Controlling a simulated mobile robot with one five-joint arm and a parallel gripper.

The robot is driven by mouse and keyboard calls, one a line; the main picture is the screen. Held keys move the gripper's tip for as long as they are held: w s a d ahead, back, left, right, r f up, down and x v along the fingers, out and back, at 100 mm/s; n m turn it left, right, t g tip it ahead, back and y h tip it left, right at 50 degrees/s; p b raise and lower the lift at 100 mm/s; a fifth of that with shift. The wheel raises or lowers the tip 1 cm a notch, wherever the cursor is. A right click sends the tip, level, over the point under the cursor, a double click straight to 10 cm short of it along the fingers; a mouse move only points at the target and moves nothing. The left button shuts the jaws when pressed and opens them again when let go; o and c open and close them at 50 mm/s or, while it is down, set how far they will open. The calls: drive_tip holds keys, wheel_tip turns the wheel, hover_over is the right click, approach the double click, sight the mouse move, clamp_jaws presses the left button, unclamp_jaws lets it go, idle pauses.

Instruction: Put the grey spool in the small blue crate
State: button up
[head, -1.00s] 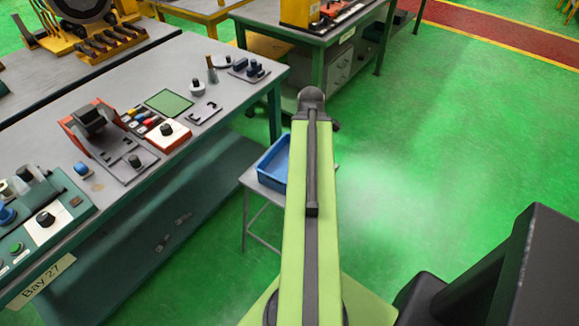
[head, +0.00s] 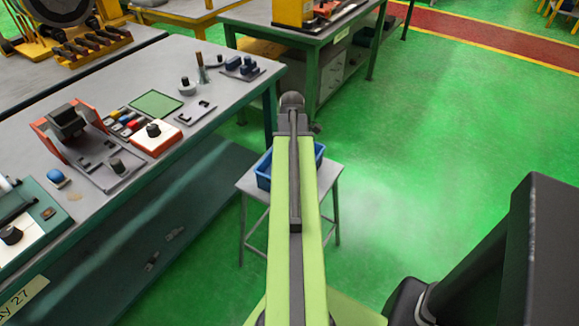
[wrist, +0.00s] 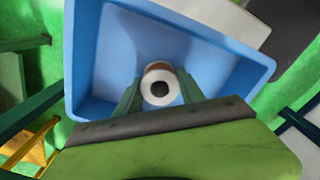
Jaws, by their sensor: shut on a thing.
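My gripper (wrist: 159,95) is shut on the grey spool (wrist: 160,76), which shows its pale round end with a dark centre hole in the wrist view. The small blue crate (wrist: 205,48) lies behind the spool in that view, and the spool appears over the inside of the crate. I cannot tell how high the spool is above the crate floor. In the head view the blue crate (head: 264,182) stands on a small grey stool, partly hidden by my arm. The gripper's fingers and the spool are hidden in the head view.
The stool (head: 247,180) stands on the green floor beside the long grey workbench (head: 195,120). The bench holds a red-framed fixture (head: 66,122), a green mat (head: 156,104) and several small parts. Another green-framed table (head: 320,45) stands behind. Floor to the right is open.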

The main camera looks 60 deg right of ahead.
drive_tip(key=shift+w+a, duration=0.15)
drive_tip(key=shift+f, duration=0.2)
drive_tip(key=o, duration=1.4)
drive_tip(key=shift+r, duration=0.1)
drive_tip(key=shift+c, duration=0.2)
drive_tip(key=shift+r, duration=0.1)
wheel_tip(320, 180, up, 12)
drive_tip(key=p, duration=1.2)
